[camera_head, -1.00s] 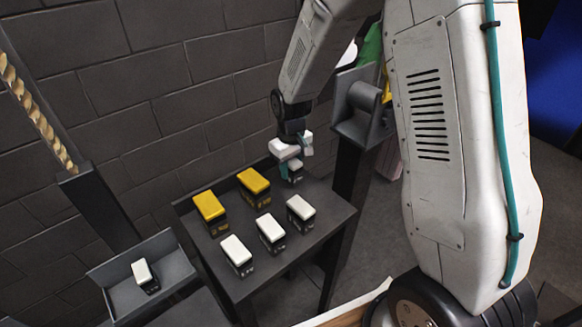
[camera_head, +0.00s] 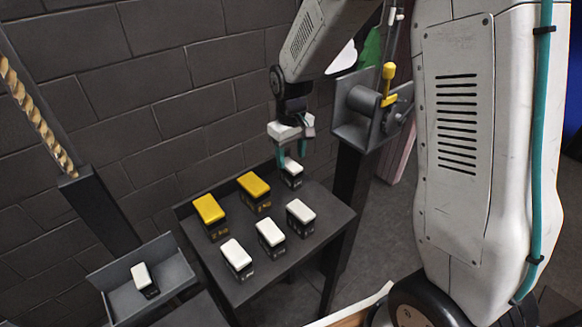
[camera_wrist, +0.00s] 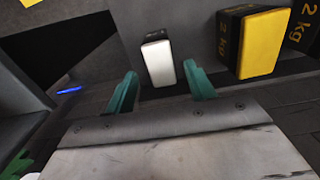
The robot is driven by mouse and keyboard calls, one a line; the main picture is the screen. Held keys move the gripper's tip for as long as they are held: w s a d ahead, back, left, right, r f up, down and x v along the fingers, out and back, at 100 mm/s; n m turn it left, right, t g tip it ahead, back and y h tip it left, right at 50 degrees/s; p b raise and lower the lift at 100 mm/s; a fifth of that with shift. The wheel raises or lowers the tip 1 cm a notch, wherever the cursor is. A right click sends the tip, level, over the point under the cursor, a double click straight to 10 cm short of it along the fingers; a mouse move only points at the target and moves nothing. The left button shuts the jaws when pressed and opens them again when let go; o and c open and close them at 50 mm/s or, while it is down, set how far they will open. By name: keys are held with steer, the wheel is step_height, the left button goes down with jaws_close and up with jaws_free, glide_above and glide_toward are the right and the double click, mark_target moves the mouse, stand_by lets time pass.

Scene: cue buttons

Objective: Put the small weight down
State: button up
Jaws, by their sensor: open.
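My gripper (camera_head: 293,153) is open above the far right corner of the dark table (camera_head: 262,282). A small weight with a white top and black body (camera_head: 292,172) stands upright on that corner, just below the fingertips. In the wrist view this weight (camera_wrist: 158,63) lies between and beyond the two teal fingers of my gripper (camera_wrist: 160,85), which are apart from each other. Three other white-topped weights stand along the front of the table: left (camera_head: 237,254), middle (camera_head: 271,234) and right (camera_head: 301,213).
Two yellow-topped weights stand on the table, left (camera_head: 210,212) and right (camera_head: 254,188); the wrist view shows one marked 2 kg (camera_wrist: 262,45). A grey tray (camera_head: 180,268) at left holds another white-topped weight (camera_head: 142,275). A bracket with a yellow-handled lever (camera_head: 388,85) stands at right. A brick wall is behind.

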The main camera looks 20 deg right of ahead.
mark_target(292, 165)
step_height(292, 165, up, 6)
steer(key=shift+f, duration=0.2)
steer(key=s+d+r+m, duration=0.1)
steer(key=s+r, duration=0.3)
steer(key=s, duration=0.6)
steer(key=s+d+r+m, duration=0.1)
steer(key=s+r, duration=0.3)
steer(key=s, duration=0.6)
steer(key=s+d+r+m+t, duration=0.1)
steer(key=s+r, duration=0.3)
steer(key=s, duration=0.6)
steer(key=shift+r+m, duration=0.3)
steer(key=shift+r, duration=0.1)
